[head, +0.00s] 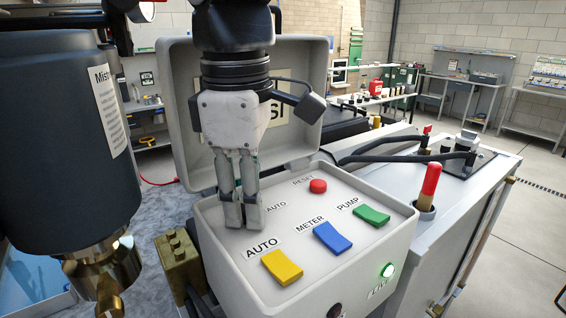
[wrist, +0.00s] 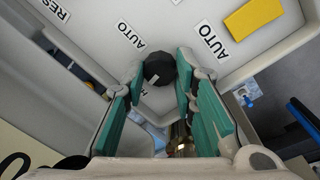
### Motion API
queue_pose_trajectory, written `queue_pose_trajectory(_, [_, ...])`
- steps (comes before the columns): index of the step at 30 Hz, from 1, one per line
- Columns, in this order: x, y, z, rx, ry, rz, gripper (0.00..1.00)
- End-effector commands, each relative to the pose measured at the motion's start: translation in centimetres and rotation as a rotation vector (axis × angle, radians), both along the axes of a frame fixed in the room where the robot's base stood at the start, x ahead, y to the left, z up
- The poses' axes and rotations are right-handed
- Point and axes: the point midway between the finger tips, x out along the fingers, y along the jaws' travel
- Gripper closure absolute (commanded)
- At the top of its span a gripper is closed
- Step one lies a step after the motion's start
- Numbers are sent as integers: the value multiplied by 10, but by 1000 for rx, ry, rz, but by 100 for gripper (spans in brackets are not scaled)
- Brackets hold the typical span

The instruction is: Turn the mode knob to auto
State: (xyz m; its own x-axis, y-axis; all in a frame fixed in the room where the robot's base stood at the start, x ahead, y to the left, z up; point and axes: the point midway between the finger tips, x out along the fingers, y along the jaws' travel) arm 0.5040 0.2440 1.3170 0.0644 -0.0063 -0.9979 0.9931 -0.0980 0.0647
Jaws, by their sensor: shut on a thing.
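The mode knob (wrist: 160,66) is a small round black knob on the pale grey control panel (head: 350,240). In the wrist view it sits between the fingertips of my gripper (wrist: 159,80), which is shut on it. A small light mark shows on the knob. An AUTO label (wrist: 131,34) stands beside it, and a second label is mostly hidden beside the fingers. In the head view my gripper (head: 242,214) points down at the panel's left part and hides the knob. The small AUTO label (head: 276,207) shows just right of the fingers.
The panel carries a yellow switch (head: 282,267), a blue switch (head: 332,238), a green switch (head: 371,215) and a red reset button (head: 318,186). A green lamp (head: 387,270) glows on its front. The raised lid (head: 180,120) stands behind my gripper. A dark cylinder (head: 62,150) is close on the left.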

Motion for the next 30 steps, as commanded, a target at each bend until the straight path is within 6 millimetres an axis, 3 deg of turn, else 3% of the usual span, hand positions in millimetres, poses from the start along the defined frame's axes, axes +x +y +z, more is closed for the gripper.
queue_pose_trajectory(7, [-2,0,1,-1,3,-152,100])
queue_pose_trajectory(17, [0,0,0,0,2,-168,100])
queue_pose_trajectory(18, [0,0,0,0,2,-168,68])
queue_pose_trajectory(20, [0,0,0,0,2,-167,54])
queue_pose_trajectory(30, [0,0,2,1,0,-167,54])
